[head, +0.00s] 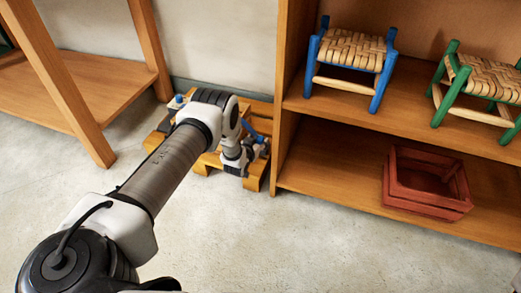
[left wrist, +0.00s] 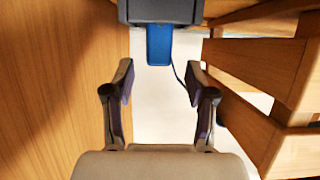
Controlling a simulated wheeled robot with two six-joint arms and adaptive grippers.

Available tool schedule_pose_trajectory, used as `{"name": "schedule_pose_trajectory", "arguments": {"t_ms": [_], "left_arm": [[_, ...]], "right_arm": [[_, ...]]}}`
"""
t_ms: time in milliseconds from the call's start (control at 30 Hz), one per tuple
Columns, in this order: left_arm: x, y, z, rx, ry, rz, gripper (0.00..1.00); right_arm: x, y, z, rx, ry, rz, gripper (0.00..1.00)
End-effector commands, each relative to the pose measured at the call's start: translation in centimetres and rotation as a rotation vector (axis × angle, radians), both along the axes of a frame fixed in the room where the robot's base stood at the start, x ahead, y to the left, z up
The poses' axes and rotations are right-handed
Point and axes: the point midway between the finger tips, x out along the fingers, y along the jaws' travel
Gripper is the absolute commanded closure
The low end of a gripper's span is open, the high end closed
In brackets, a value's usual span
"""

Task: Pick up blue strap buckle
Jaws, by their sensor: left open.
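In the left wrist view, a blue strap-like piece (left wrist: 159,45) hangs from a dark grey block (left wrist: 160,11) at the top centre. I take it for the blue strap buckle, but its full shape does not show. My left gripper (left wrist: 159,70) is open and empty, its two fingers apart on either side below the blue piece. In the head view, my left arm reaches down to a low wooden pallet (head: 255,178) beside the shelf. A blue bit (head: 249,129) shows there, partly hidden by my arm. My right gripper is not in view.
A wooden shelf (head: 330,115) stands right, with a blue stool (head: 350,54), a green stool (head: 482,82) and a red crate (head: 427,183). A wooden bench (head: 105,90) stands left. Shelf side and slats flank the gripper closely. The front floor is clear.

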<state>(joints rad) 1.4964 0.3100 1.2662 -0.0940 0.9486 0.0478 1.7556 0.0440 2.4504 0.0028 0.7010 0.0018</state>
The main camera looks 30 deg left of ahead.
Motion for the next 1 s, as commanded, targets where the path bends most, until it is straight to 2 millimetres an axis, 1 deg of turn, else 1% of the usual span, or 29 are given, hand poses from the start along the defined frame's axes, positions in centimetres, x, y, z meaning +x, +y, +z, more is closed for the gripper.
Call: {"name": "schedule_pose_trajectory", "arguments": {"t_ms": [33, 100, 200, 400, 467, 500, 567, 867, 1000], "left_arm": [[1.0, 0.1, -1.3, 0.0, -0.003, -0.001, 0.44], [2.1, 0.3, -1.6, 0.001, -0.003, -0.001, 0.44], [3.0, 0.5, -1.6, 0.001, 0.0, 0.0, 0.44], [3.0, 0.5, -1.3, 0.0, 0.001, 0.0, 0.44], [3.0, 0.5, -1.3, 0.0, 0.001, 0.0, 0.65], [3.0, 0.5, -1.3, 0.0, 0.001, 0.0, 0.79], [3.0, 0.5, -1.3, 0.0, 0.002, 0.0, 1.0], [3.0, 0.5, -1.3, 0.0, 0.001, 0.0, 1.0], [3.0, 0.5, -0.8, 0.0, 0.001, 0.0, 1.0]], "right_arm": [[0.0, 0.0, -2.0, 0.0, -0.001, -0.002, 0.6], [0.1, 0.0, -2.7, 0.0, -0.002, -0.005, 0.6], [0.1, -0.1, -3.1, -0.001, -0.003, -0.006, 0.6], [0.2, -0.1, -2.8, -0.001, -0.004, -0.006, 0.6], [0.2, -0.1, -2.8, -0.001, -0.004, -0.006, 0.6], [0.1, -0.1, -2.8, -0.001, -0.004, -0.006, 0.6], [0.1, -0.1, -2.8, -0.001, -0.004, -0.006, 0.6], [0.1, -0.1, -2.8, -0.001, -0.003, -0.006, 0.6], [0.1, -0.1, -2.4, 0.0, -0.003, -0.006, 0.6]]}}
